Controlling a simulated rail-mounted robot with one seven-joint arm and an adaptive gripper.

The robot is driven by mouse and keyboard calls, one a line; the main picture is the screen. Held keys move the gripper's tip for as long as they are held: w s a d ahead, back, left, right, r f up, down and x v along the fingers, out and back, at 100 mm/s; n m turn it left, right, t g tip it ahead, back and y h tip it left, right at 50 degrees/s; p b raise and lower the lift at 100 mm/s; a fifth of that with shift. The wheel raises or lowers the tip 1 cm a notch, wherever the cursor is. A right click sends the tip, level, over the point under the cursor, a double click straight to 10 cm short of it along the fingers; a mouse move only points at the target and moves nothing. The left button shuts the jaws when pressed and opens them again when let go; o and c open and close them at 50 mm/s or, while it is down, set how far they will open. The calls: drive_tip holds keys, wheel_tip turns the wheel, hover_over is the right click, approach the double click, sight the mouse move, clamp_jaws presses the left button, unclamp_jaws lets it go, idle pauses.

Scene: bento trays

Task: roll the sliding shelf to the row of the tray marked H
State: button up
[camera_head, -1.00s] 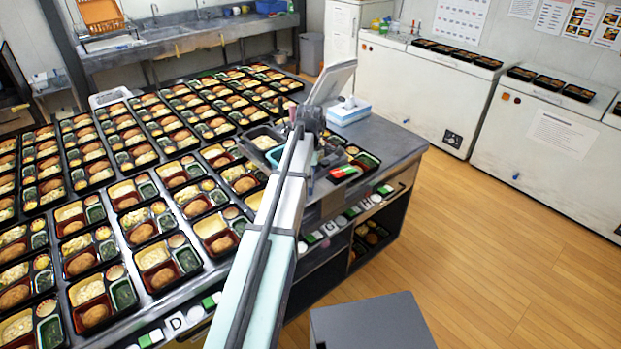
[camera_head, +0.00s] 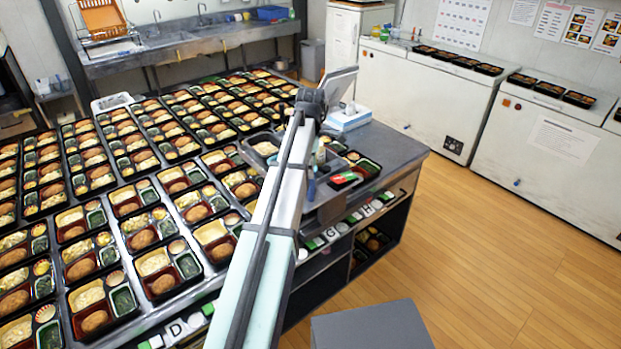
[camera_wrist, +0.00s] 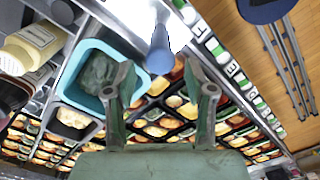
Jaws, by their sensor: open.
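The sliding shelf (camera_head: 328,200) appears as a grey surface over the table's front edge, partly hidden behind my arm. In the wrist view, a teal bin (camera_wrist: 68,82) with dark green contents stands beside my gripper. A blue rounded knob (camera_wrist: 160,57) shows ahead, between and beyond the fingertips; I cannot tell whether it is touched. My gripper (camera_wrist: 166,82) is open, with nothing visible held between its fingers. Its tips are hidden in the head view. The H marker (camera_head: 367,210) sits on the front edge, right of the G marker (camera_head: 349,222). Which tray belongs to H is unclear.
Rows of filled bento trays (camera_head: 155,280) cover the table left of my arm. A tissue box (camera_head: 348,118) stands at the table's far right. White freezers (camera_head: 530,135) line the back wall. The wooden floor (camera_head: 480,260) on the right is clear.

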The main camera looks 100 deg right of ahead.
wheel_tip(320, 180, up, 5)
drive_tip(key=shift+r, duration=0.1)
idle(0.5)
